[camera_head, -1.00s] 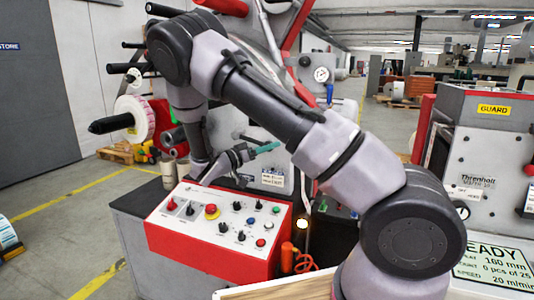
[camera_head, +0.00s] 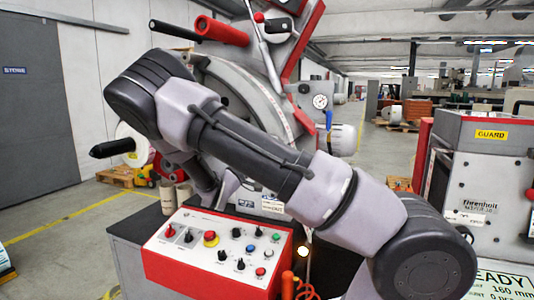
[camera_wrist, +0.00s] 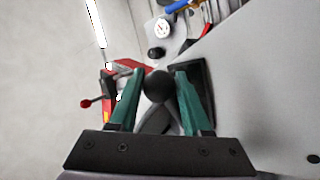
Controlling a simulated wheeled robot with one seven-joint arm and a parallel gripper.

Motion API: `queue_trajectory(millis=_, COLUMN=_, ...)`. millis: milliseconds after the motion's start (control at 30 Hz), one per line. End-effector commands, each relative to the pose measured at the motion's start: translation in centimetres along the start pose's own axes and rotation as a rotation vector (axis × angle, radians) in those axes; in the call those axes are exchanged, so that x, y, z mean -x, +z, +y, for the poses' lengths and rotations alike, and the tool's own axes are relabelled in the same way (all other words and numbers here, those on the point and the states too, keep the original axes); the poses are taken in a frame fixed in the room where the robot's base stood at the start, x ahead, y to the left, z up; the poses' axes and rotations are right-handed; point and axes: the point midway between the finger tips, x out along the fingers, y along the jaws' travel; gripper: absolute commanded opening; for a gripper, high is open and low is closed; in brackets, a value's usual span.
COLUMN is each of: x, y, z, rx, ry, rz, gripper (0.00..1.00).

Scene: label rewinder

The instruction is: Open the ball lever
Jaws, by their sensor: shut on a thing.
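In the wrist view a round black ball (camera_wrist: 158,87) sits between the green fingers of my gripper (camera_wrist: 160,74). The fingers are closed in on either side of it. A grey lever arm (camera_wrist: 157,120) shows below the ball, between the fingers. In the head view my gripper and the held ball are hidden behind my arm, which crosses in front of the machine.
A red control box (camera_head: 217,250) with knobs and buttons stands below my arm. A pressure gauge (camera_head: 320,101) is on the machine to the right. A grey GUARD cabinet (camera_head: 490,170) stands at the far right. Floor is open at left.

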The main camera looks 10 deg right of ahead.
Motion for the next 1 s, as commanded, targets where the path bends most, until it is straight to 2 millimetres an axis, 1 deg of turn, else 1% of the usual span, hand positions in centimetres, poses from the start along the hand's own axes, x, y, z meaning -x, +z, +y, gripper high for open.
queue_trajectory(millis=133, x=-0.09, y=-0.46, z=0.18, rx=0.017, ry=0.002, rz=0.017, gripper=0.0)
queue_trajectory(millis=567, x=-0.18, y=-0.79, z=0.29, rx=0.019, ry=0.004, rz=0.023, gripper=0.0)
queue_trajectory(millis=600, x=-0.19, y=-0.79, z=0.3, rx=0.018, ry=0.004, rz=0.023, gripper=0.58)
queue_trajectory(millis=633, x=-0.19, y=-0.79, z=0.3, rx=0.018, ry=0.004, rz=0.023, gripper=0.7)
queue_trajectory(millis=667, x=-0.17, y=-0.78, z=0.29, rx=0.018, ry=0.003, rz=0.023, gripper=0.76)
queue_trajectory(millis=900, x=-0.06, y=-0.56, z=0.2, rx=0.023, ry=0.002, rz=0.021, gripper=0.76)
queue_trajectory(millis=1000, x=0.47, y=-0.54, z=0.17, rx=0.024, ry=0.002, rz=0.022, gripper=0.76)
